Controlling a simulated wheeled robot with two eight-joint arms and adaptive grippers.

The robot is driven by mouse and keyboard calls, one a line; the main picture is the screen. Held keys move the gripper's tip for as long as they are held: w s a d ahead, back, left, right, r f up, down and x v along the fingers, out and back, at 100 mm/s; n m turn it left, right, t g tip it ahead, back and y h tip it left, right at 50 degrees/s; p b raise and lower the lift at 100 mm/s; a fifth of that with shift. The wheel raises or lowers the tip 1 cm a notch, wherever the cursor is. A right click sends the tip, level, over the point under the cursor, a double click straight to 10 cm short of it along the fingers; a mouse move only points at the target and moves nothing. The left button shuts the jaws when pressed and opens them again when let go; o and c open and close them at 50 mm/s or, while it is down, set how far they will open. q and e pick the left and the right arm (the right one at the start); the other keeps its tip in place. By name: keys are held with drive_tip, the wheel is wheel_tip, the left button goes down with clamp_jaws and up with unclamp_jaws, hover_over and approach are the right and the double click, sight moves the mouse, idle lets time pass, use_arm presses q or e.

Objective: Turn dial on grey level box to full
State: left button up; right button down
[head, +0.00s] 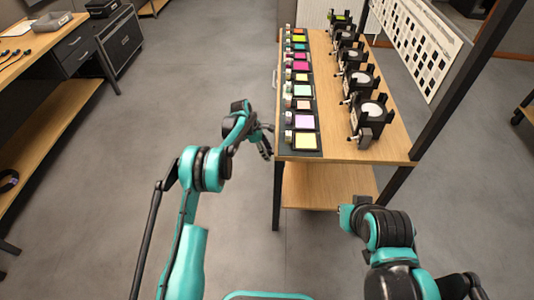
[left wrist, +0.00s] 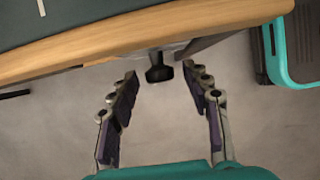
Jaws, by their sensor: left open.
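In the left wrist view a small black knob (left wrist: 159,73) sticks out below the wooden table edge, on a pale grey part (left wrist: 172,50) that is mostly hidden under the top. I cannot tell whether that part is the whole grey level box, and the dial's marks do not show. My left gripper (left wrist: 160,76) is open, its two fingers on either side of the knob with gaps showing. In the head view my left gripper (head: 266,146) is beside the table's near left corner. My right arm shows at lower right, but its gripper does not.
A wooden table (head: 340,140) holds a row of coloured squares on a dark strip (head: 313,119) and several black lamp-like units (head: 371,112). A black post (head: 450,90) rises at its right. The grey floor is clear to the left, up to a workbench (head: 45,60).

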use_arm(q)
clamp_jaws()
drive_tip(key=shift+s+t, duration=0.1)
drive_tip(key=shift+t, duration=0.3)
drive_tip(key=shift+s+d+f+m+t, duration=0.15)
drive_tip(key=shift+m+t, duration=0.1)
drive_tip(key=shift+t, duration=0.7)
drive_tip(key=shift+s+a+m+t, duration=0.1)
drive_tip(key=shift+m+t, duration=0.1)
drive_tip(key=shift+t, duration=0.7)
drive_tip(key=shift+s+d+f+m+t, duration=0.15)
drive_tip(key=shift+m+t, duration=0.1)
drive_tip(key=shift+t, duration=0.7)
drive_tip(key=shift+a+r, duration=0.1)
unclamp_jaws()
